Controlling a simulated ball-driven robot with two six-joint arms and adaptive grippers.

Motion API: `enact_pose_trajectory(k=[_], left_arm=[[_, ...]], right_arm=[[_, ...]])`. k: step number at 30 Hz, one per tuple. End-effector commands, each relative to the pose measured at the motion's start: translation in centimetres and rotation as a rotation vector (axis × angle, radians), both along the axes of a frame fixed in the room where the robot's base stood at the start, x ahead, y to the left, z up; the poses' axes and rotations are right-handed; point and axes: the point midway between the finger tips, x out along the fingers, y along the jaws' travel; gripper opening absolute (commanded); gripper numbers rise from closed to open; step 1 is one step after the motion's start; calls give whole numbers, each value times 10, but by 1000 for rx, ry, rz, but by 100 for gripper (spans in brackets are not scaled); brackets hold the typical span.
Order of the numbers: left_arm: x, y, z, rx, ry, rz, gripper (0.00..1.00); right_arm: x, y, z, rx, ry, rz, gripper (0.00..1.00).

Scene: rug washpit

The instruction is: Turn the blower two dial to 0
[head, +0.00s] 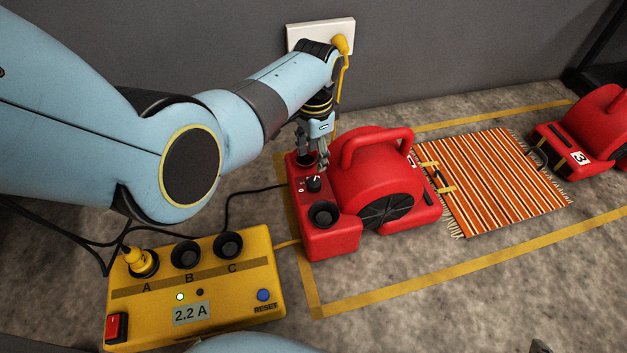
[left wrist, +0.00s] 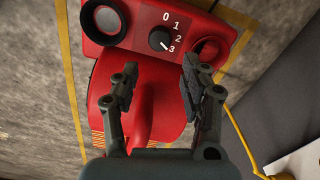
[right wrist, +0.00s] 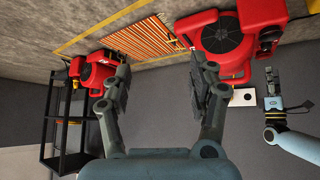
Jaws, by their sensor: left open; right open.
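The near red blower (head: 375,165) stands on the floor inside a yellow taped outline. Its number label is only partly visible. Its black dial (head: 314,184) is on the control panel; in the left wrist view the dial (left wrist: 160,39) has marks 0, 1, 2 and 3, and its white pointer is toward 3. My left gripper (head: 318,163) is over the panel, close to the dial. In the left wrist view its open fingers (left wrist: 160,66) are on either side below the dial, apart from it. My right gripper (right wrist: 158,65) is open and empty, away from the dial.
A yellow power box (head: 195,290) with sockets A, B, C and a 2.2 A display stands front left. A striped rug (head: 505,180) lies right of the blower. Another red blower (head: 590,130), labelled 3, is beyond it. A black rack (right wrist: 72,110) shows in the right wrist view.

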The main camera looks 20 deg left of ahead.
Motion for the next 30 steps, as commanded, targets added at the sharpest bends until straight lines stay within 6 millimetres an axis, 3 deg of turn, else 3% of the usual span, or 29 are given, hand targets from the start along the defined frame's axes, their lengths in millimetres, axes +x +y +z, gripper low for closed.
enact_pose_trajectory(k=[6,13,18,30], left_arm=[[-2,0,-27,0,5,1,45],[-2,1,-49,0,5,1,45],[-2,0,-59,0,4,1,45],[-2,0,-82,0,4,0,45]], right_arm=[[-6,2,-21,4,-139,8,59],[-14,5,-27,10,-304,23,59],[20,8,6,12,-493,43,59],[73,18,89,17,-894,90,59]])
